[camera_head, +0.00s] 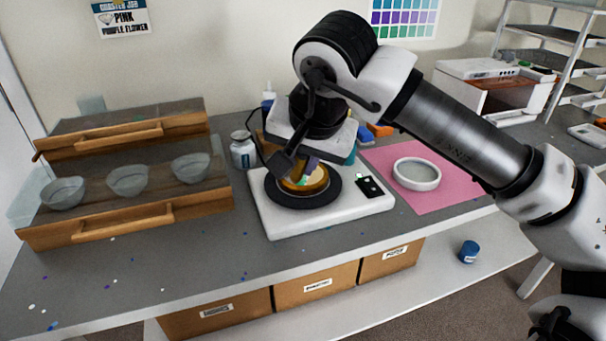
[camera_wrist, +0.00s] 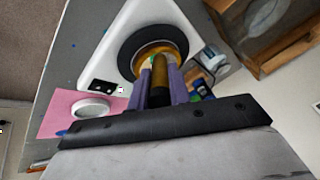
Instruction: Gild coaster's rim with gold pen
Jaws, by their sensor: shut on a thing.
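The coaster (camera_head: 318,186) lies on the black turntable disc (camera_head: 330,193) of a white base unit (camera_head: 278,222). Its visible edge looks gold, with a patch of green and pale colour on top. My gripper (camera_head: 301,168) reaches down over it from above. In the wrist view my gripper (camera_wrist: 160,84) has its purple fingers shut on the gold pen (camera_wrist: 161,74), a gold and dark barrel. The pen's far end points at the coaster (camera_wrist: 172,47); whether it touches the rim cannot be told. In the head view the pen is mostly hidden by my gripper.
A white ring mould (camera_head: 417,174) sits on a pink mat (camera_head: 448,192) right of the base unit. A lidded jar (camera_head: 242,150) stands to its left. Wooden racks (camera_head: 200,204) with clear bowls (camera_head: 128,180) fill the left. The counter front is clear except for small specks.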

